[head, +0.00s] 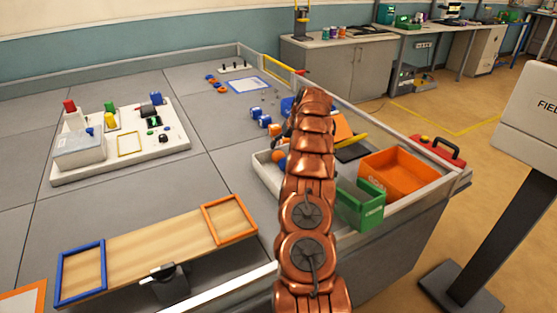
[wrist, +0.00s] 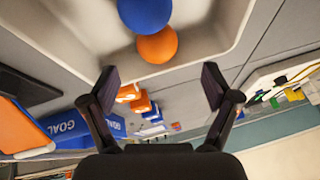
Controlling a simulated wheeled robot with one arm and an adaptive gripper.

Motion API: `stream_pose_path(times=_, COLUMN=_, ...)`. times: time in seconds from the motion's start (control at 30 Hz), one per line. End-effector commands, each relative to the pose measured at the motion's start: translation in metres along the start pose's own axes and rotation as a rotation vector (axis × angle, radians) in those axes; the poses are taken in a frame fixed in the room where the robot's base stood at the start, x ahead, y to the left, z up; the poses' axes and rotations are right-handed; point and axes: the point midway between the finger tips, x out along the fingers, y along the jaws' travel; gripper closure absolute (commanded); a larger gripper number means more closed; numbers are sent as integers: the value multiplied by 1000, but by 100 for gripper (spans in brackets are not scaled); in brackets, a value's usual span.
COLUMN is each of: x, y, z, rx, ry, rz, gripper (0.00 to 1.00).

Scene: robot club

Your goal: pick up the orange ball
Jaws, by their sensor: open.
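The orange ball (wrist: 158,46) lies in a pale tray (wrist: 205,52), touching or nearly touching a blue ball (wrist: 145,14) in the wrist view. In the head view the orange ball (head: 278,156) shows at the left edge of my arm, inside the white tray (head: 262,172). My gripper (wrist: 160,85) is open and empty. Its two fingers are spread wide, with the orange ball beyond the gap between them and not between the pads. In the head view my arm hides most of the gripper and part of the tray.
A green bin (head: 361,203) and an orange bin (head: 400,172) stand right of my arm. Small blue blocks (head: 262,119) lie beyond the tray. A blue goal box (wrist: 85,130) shows in the wrist view. A board with parts (head: 130,143) lies left; grey table between is clear.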

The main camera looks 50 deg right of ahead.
Motion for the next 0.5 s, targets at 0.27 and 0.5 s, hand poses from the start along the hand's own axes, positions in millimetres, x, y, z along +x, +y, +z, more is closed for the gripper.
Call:
stream_pose_path(times=0.27, x=20, y=2, z=0, rx=1, ry=2, rz=1, gripper=13)
stream_pose_path(times=0.5, x=29, y=3, z=0, rx=1, ry=3, rz=1, gripper=13)
